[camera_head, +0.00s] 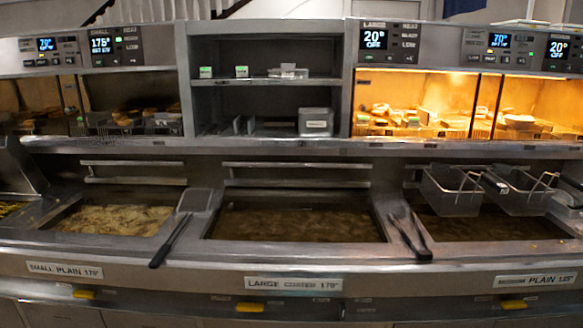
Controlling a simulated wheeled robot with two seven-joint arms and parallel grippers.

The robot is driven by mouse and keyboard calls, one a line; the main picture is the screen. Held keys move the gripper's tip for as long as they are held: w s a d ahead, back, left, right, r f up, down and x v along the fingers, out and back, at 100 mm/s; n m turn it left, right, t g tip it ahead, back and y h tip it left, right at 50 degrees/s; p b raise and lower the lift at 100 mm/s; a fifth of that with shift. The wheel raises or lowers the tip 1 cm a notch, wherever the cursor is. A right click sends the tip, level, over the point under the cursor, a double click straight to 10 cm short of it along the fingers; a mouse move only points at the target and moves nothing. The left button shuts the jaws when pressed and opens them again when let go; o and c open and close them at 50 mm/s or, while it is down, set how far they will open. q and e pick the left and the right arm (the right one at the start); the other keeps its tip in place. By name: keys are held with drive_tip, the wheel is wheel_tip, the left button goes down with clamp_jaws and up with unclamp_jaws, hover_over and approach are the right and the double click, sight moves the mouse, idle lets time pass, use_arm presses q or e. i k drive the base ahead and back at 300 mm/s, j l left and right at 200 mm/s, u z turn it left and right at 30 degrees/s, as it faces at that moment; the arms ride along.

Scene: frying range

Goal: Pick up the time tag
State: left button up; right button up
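Two small white-and-green blocks stand on the upper shelf of the middle rack. The left block (205,72) is near the shelf's left end, and the right block (241,71) is a short way to its right. They may be time tags, but they are too small to read. A small pale item (288,71) sits further right on the same shelf. Neither of my grippers shows in the head view.
Below the rack (262,145) are a left fryer vat (112,219), a middle vat (290,225) and a right vat with two wire-handled baskets (455,190). A flat scoop (178,228) and tongs (409,230) lie between vats. Heated cabinets flank the rack.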

sight(205, 72)
drive_tip(key=i+j, duration=0.1)
drive_tip(key=j, duration=0.3)
drive_tip(key=i+j, duration=0.1)
drive_tip(key=j, duration=0.35)
drive_tip(key=i+j, duration=0.1)
drive_tip(key=j, duration=0.3)
drive_tip(key=z, duration=0.05)
